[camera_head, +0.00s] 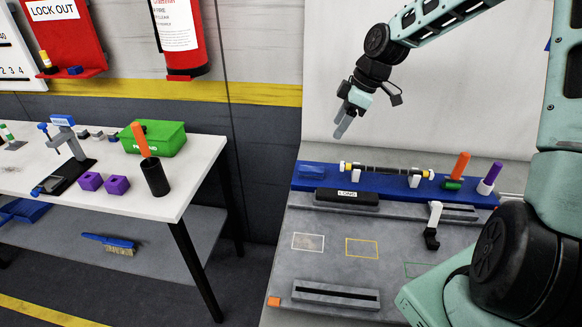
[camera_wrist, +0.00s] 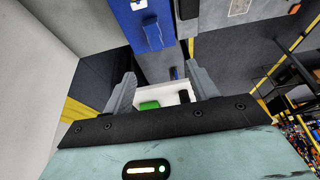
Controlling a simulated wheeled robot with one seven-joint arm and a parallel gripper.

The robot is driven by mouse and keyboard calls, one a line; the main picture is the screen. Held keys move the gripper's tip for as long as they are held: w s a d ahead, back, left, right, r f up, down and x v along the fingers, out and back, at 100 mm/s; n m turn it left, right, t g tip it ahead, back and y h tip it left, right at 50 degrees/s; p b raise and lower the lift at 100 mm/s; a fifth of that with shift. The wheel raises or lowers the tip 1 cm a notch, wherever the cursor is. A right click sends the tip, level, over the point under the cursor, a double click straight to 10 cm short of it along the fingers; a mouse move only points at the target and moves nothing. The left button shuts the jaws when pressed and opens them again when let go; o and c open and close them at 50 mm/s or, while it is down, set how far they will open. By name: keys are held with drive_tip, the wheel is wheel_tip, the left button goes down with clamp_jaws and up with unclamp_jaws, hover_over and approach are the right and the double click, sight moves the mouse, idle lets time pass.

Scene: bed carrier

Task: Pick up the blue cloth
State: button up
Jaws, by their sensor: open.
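A flat, darker blue piece (camera_head: 312,170), which looks like the blue cloth, lies on the left end of the long blue tray (camera_head: 300,185). It also shows as a small blue block-like shape in the wrist view (camera_wrist: 152,34), ahead of the fingers. My gripper (camera_head: 343,130) is open and empty. It hangs above and to the right of the cloth, clear of it, with its fingers pointing down. In the wrist view my gripper (camera_wrist: 160,76) shows two grey fingers spread apart with nothing between them.
A dark shaft with yellow and white ends (camera_head: 385,170) rests on the tray, beside an orange-handled tool (camera_head: 458,166) and a purple-handled one (camera_head: 490,178). A grey wall stands behind. The white table (camera_head: 200,170) at left carries a green box (camera_head: 152,138).

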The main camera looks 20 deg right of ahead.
drive_tip(key=p, duration=0.3)
hover_over(313, 168)
drive_tip(key=s+d, duration=0.2)
drive_tip(key=f, duration=1)
drive_tip(key=shift+w+a+f, duration=0.2)
drive_tip(key=shift+f, duration=0.1)
drive_tip(key=shift+p+x, duration=1.15)
drive_tip(key=shift+x, duration=1.75)
drive_tip(key=shift+d, duration=0.2)
drive_tip(key=c, duration=1.1)
